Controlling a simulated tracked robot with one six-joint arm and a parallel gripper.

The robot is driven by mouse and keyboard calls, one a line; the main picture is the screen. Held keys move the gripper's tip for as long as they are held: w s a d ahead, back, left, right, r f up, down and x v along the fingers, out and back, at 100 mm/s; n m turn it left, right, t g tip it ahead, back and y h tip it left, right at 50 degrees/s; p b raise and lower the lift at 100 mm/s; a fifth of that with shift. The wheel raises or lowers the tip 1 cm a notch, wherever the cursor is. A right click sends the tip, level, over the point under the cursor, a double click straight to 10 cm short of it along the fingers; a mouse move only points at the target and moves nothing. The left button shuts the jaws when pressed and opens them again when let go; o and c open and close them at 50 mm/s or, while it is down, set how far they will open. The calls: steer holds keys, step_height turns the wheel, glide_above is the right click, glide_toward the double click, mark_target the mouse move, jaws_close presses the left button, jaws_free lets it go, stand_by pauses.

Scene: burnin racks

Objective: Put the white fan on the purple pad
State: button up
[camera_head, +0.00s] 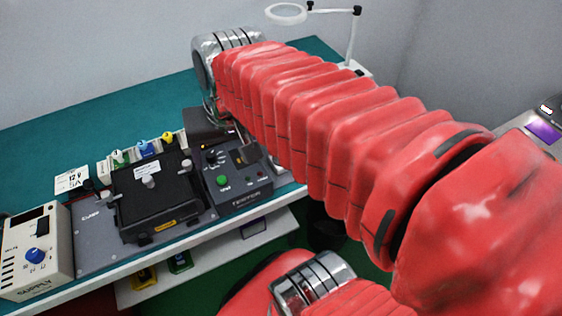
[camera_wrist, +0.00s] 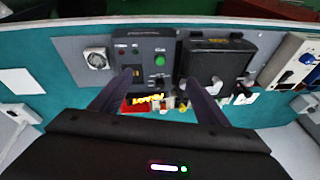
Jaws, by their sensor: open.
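A small pale square part with a round face, which looks like the white fan (camera_wrist: 97,58), sits on a grey plate left of the tester in the wrist view. My arm hides that spot in the head view. A purple pad (camera_head: 543,131) lies on a separate surface at the far right of the head view. My gripper (camera_wrist: 157,80) is open, its two dark fingers apart with nothing held between them. It is over the bench at the tester, to the right of the fan in the wrist view.
The black tester (camera_head: 235,178) with a green button stands beside a black lidded fixture (camera_head: 155,200). A cream supply box (camera_head: 35,252) is at the left. Small coloured bins (camera_head: 145,149) line the back. A magnifier lamp (camera_head: 352,40) stands at the far end. Teal bench lies bare behind.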

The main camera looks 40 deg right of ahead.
steer(key=d+f+m+g+y, duration=0.1)
steer(key=d+f+m+y, duration=0.1)
steer(key=d+m, duration=0.6)
steer(key=d+f+m+g+y, duration=0.1)
steer(key=d+f+m+y, duration=0.1)
steer(key=d+m, duration=0.6)
steer(key=d+f, duration=0.1)
steer(key=d, duration=0.6)
steer(key=shift+s+d+g+y, duration=0.2)
steer(key=shift+d+g+y, duration=0.1)
steer(key=shift+d, duration=0.1)
steer(key=shift+f, duration=0.15)
steer(key=x, duration=0.8)
steer(key=shift+w+a+f, duration=0.1)
steer(key=shift+w+f, duration=0.05)
steer(key=shift+f, duration=0.05)
steer(key=shift+f, duration=0.1)
steer(key=shift+w+x, duration=0.2)
steer(key=shift+x, duration=1.1)
steer(key=shift+w+x, duration=0.2)
steer(key=shift+x, duration=1.05)
